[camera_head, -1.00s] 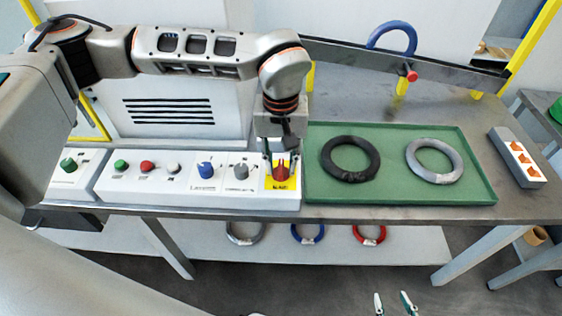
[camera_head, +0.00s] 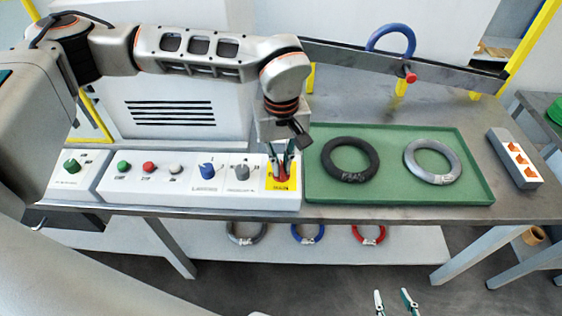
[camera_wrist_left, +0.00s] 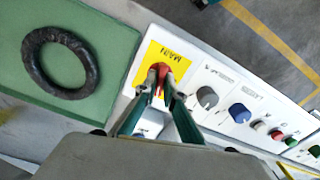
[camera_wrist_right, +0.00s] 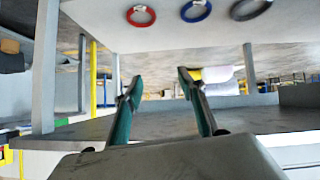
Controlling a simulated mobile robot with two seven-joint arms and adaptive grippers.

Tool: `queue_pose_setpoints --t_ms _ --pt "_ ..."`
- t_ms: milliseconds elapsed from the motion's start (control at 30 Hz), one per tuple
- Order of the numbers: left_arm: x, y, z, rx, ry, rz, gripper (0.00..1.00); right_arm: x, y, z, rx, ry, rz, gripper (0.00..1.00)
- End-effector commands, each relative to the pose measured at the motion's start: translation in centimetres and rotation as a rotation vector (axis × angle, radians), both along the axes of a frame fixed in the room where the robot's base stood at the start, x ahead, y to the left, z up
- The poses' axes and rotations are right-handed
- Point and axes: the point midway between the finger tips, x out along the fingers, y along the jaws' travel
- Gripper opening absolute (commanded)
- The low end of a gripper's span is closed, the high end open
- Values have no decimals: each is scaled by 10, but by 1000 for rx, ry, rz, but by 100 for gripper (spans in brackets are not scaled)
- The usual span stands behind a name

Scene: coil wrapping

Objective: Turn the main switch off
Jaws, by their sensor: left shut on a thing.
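The red main switch (camera_head: 281,170) sits on a yellow plate marked MAIN (camera_head: 285,185) at the right end of the white control panel (camera_head: 140,194). My left gripper (camera_head: 281,172) points down over the plate, its fingers shut on the switch. In the left wrist view the fingertips (camera_wrist_left: 159,82) close on the red knob (camera_wrist_left: 172,68), partly hiding it. My right gripper (camera_head: 394,300) is at the bottom of the head view, empty and away from the panel. In the right wrist view its fingers (camera_wrist_right: 157,82) are wide apart.
A green tray (camera_head: 400,192) with a black coil (camera_head: 350,174) and a grey coil (camera_head: 454,160) stands right of the panel. Other knobs and buttons lie left of the switch. Several coils hang below the table. A grey box (camera_head: 514,158) stands at the far right.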

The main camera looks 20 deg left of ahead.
Motion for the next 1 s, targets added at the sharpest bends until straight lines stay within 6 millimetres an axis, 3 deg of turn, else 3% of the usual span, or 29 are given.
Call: queue_pose_setpoints --t_ms 1000 --pt "0 0 0 0 0 959 0 -2 3 15 8 0 1 40"
